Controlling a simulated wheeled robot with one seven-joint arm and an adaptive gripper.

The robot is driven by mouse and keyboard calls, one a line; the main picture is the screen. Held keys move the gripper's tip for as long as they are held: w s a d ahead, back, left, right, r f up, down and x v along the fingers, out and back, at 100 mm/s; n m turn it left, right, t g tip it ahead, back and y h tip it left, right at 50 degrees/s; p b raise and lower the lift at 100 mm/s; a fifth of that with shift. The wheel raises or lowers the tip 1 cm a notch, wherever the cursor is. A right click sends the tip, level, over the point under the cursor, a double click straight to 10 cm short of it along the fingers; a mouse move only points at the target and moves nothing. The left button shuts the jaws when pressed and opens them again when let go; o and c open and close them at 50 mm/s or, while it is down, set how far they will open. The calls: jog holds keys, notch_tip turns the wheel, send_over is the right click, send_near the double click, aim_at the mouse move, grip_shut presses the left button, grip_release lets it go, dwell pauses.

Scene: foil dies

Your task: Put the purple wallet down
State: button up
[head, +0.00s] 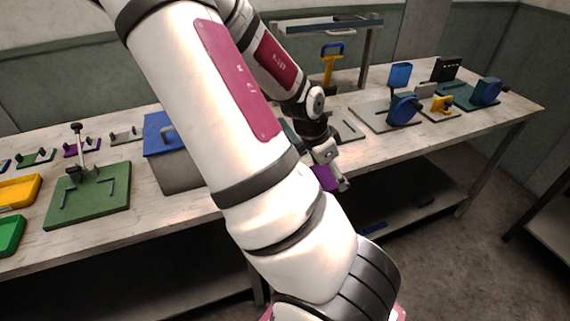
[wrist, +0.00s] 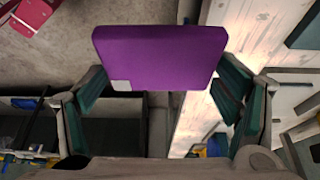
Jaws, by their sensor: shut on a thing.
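The purple wallet (wrist: 160,50) is a flat purple slab with a small light grey patch at one corner. It fills the upper middle of the wrist view. My gripper (wrist: 157,88) is shut on it, with a green-padded finger at each side. In the head view the wallet (head: 325,177) shows as a small purple patch beside my gripper (head: 335,178), at the front edge of the workbench (head: 290,176). In the wrist view the bench top lies to the right below it and the floor to the left. My arm hides part of the bench.
A blue-lidded box (head: 180,170) and a green fixture (head: 100,205) stand left of my arm. Blue presses (head: 402,108) stand on plates to the right. A lower shelf (head: 410,190) runs under the bench. Bare bench top shows along the front edge right of my gripper.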

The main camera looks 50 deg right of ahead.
jog(key=w, duration=0.8)
jog(key=w+f, duration=0.1)
jog(key=w, duration=0.3)
jog(key=shift+w+d, duration=0.3)
jog(key=shift+d, duration=0.1)
jog(key=f, duration=0.1)
jog(key=f+p, duration=0.1)
jog(key=shift+w+f, duration=0.3)
jog(key=shift+f, duration=0.55)
jog(key=shift+w+f, duration=0.1)
jog(key=shift+f, duration=0.25)
jog(key=shift+f+b, duration=0.1)
jog(key=shift+b, duration=0.2)
jog(key=shift+f, duration=0.15)
jog(key=c, duration=0.3)
jog(key=o, duration=1.5)
jog(key=shift+w, duration=0.1)
